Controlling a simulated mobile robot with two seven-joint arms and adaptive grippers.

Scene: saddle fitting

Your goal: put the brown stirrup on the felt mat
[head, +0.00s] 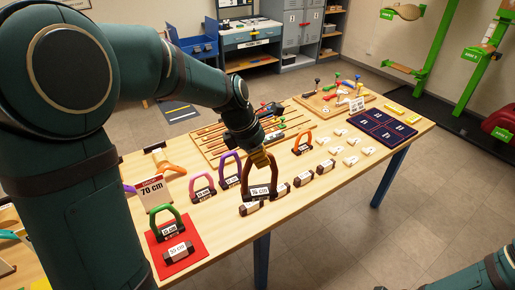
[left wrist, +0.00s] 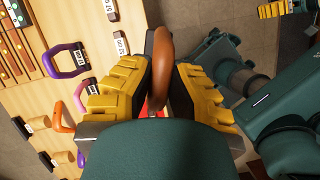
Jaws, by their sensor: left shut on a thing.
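The brown stirrup (head: 273,172) is upright, its arch between the fingers of my left gripper (head: 258,160). In the left wrist view the brown arch (left wrist: 162,48) sits between the yellow-padded fingers (left wrist: 158,95). I cannot tell whether its base touches the table. The red felt mat (head: 203,247) lies at the table's near left, left of and nearer than the gripper. A green stirrup (head: 154,216) stands at the mat, with a dark labelled block (head: 178,252) in front.
Pink (head: 202,183), purple (head: 224,166) and orange (head: 303,138) stirrups stand near the held one. Several dark labelled blocks (head: 303,179) lie beside it. A 70 cm sign (head: 152,190) stands near the mat. A dark blue sectioned mat (head: 384,128) lies far right.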

